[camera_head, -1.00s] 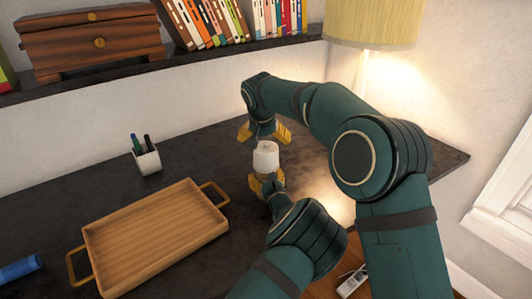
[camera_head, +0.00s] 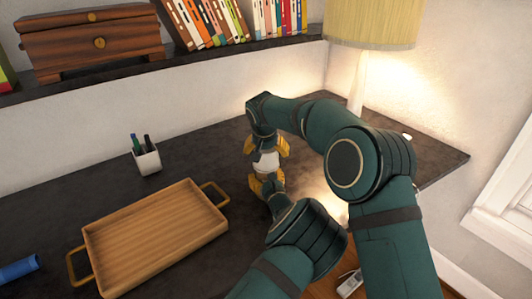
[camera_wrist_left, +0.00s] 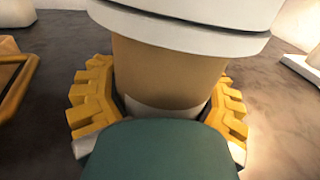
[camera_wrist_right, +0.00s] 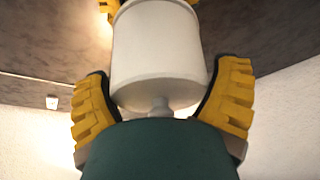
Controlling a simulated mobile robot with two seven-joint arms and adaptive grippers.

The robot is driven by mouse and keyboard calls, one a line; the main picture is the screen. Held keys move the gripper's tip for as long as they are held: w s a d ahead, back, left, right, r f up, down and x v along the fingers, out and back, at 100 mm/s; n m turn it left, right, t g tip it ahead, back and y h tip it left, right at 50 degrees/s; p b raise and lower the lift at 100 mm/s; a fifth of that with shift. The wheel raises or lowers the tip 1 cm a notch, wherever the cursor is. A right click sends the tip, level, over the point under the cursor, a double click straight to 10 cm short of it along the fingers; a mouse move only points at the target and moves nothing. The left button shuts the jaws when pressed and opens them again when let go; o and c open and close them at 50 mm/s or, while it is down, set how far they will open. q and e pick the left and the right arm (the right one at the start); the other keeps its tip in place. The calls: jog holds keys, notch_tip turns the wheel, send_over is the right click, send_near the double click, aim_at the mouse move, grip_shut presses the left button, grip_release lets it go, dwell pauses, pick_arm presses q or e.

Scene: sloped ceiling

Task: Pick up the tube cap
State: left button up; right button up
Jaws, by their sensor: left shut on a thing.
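The white tube cap (camera_head: 266,162) sits between my two grippers over the dark desk. In the left wrist view, the white cap (camera_wrist_left: 195,20) is on top of a tan tube body (camera_wrist_left: 168,70). My left gripper (camera_head: 265,184) is shut on the tube body, below the cap. My right gripper (camera_head: 267,149) points down from above, its fingers open on either side of the cap. In the right wrist view, the cap (camera_wrist_right: 157,60) is a wide white cylinder with a narrow knob between the right fingers (camera_wrist_right: 160,100). Contact with those fingers cannot be told.
A wooden tray (camera_head: 155,240) with handles lies to the left on the desk (camera_head: 205,160). A pen cup (camera_head: 147,159) stands behind it. A blue cylinder (camera_head: 18,269) lies at the far left. A lamp (camera_head: 357,82) stands at the back right.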

jog(key=shift+r, duration=0.1)
dwell(0.3)
jog(key=shift+r, duration=0.4)
jog(key=shift+c, duration=0.6)
notch_tip(320, 180, up, 9)
jog(key=shift+r, duration=0.1)
